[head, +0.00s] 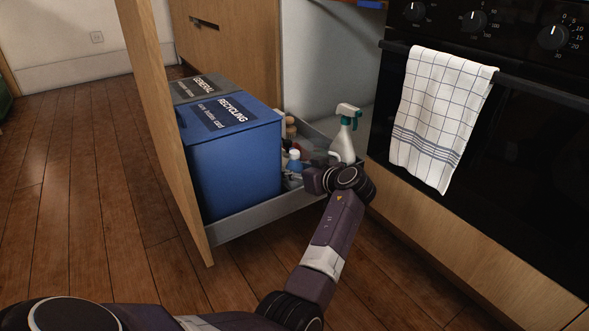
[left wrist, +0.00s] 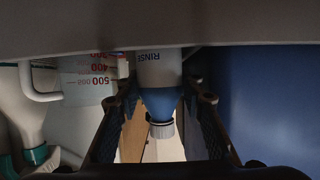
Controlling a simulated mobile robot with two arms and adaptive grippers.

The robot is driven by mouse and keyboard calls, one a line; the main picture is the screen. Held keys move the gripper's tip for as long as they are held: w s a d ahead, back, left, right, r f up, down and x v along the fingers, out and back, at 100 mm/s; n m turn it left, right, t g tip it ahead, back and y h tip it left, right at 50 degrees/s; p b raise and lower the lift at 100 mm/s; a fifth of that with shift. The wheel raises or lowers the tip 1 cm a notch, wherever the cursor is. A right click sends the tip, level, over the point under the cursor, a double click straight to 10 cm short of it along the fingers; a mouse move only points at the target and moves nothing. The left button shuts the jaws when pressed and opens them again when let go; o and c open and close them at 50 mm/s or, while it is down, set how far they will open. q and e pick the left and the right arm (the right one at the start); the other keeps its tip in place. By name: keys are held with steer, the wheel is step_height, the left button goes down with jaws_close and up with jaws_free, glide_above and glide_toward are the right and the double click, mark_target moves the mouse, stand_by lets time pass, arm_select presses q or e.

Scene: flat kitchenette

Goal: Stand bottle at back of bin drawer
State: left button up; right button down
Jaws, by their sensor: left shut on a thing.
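The bottle is white with a blue shoulder and white cap. In the head view the bottle (head: 294,161) is upright in the drawer, beside the blue bin. My left gripper (head: 312,181) is low over the drawer, partly hidden by its own wrist; its fingers (left wrist: 162,115) are shut on the bottle, one on each side. The pulled-out bin drawer (head: 275,208) has a grey wall. My right gripper is not in view.
The blue recycling bin (head: 235,160) and grey general bin (head: 200,87) fill the drawer's left side. A green-and-white spray bottle (head: 343,146) and a white measuring jug (left wrist: 90,80) are close by. The oven with a towel (head: 440,115) is right. Smaller items crowd the drawer's back.

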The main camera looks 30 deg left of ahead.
arm_select(q)
steer(key=shift+f, duration=0.25)
steer(key=o, duration=1.4)
steer(key=shift+f, duration=0.1)
steer(key=shift+r, duration=0.2)
